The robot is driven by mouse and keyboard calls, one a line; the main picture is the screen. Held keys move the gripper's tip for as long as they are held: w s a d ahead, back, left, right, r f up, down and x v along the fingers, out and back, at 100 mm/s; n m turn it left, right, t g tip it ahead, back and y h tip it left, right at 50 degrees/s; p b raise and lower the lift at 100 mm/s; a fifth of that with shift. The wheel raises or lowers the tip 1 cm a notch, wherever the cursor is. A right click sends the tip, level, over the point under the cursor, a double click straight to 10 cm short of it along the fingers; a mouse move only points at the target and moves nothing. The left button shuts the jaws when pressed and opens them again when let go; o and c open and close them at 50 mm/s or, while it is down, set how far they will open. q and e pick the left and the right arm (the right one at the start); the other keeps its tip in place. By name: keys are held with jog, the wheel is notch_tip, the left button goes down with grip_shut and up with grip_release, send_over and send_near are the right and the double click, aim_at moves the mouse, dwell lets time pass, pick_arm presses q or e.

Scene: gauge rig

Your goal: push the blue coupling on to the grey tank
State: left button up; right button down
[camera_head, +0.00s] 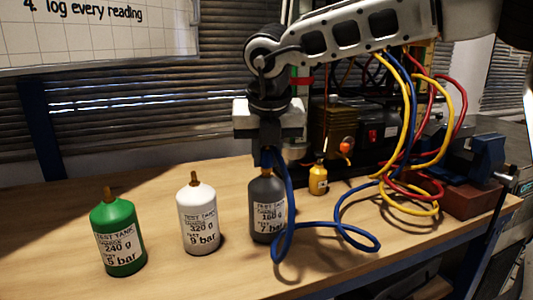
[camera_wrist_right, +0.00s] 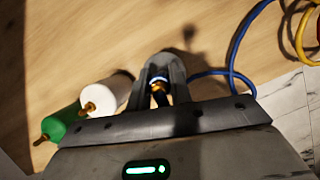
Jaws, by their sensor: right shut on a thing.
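The grey tank (camera_head: 267,215) stands upright on the bench in the head view, the rightmost of three labelled tanks. My right gripper (camera_head: 268,160) points down directly above its top and is shut on the blue coupling. The blue coupling (camera_wrist_right: 158,79) shows as a small blue ring with brass between the fingers in the wrist view, where the right gripper (camera_wrist_right: 160,72) also shows. The fingers hide most of it in the head view. I cannot tell whether it touches the tank's nozzle, which is hidden. The blue hose (camera_head: 290,210) hangs from it. My left gripper is not in view.
A white tank (camera_head: 198,220) and a green tank (camera_head: 118,240) stand to the left. A small yellow bottle (camera_head: 318,178) stands close behind on the right. Red and yellow hoses (camera_head: 432,160) and a blue vise (camera_head: 475,160) are at the right. The front bench is clear.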

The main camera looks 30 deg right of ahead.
jog(key=shift+f+b, duration=0.25)
jog(key=shift+b, duration=0.2)
dwell(1.0)
jog(key=c, duration=0.9)
grip_release()
jog(key=shift+o, duration=0.2)
